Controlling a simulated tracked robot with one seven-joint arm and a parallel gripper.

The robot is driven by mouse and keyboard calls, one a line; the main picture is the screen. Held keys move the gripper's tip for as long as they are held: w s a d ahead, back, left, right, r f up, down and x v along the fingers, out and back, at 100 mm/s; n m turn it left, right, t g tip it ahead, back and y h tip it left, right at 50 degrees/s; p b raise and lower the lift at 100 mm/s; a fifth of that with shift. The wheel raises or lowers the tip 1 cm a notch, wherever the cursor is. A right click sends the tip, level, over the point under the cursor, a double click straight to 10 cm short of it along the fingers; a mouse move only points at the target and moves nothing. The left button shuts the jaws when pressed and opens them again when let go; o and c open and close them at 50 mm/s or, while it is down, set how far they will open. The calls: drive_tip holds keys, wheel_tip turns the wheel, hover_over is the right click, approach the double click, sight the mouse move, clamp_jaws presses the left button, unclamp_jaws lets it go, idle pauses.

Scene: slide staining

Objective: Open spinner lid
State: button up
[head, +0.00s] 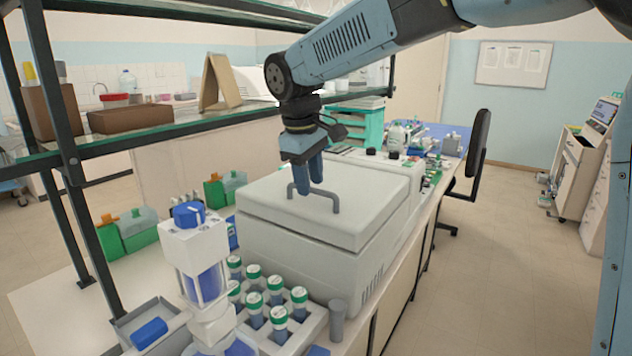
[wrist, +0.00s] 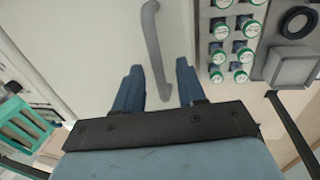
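The spinner (head: 300,245) is a pale grey-white box on the bench, with its lid (head: 375,185) shut flat on top. A grey bar handle (head: 325,192) stands on the lid; it also shows in the wrist view (wrist: 153,40). My gripper (head: 308,188) points down over the lid at the handle. In the wrist view my gripper (wrist: 158,66) has its two blue fingers apart, with one end of the handle showing between them. I cannot tell whether either finger touches the handle.
A rack of green-capped tubes (head: 277,314) and a white device with a blue knob (head: 190,214) stand close in front of the spinner. A shelf (head: 150,130) is on the left. Bottles and a teal drawer unit (head: 357,120) are behind.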

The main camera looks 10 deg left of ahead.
drive_tip(key=shift+w+f, duration=0.1)
drive_tip(key=shift+f, duration=0.4)
clamp_jaws()
idle(0.3)
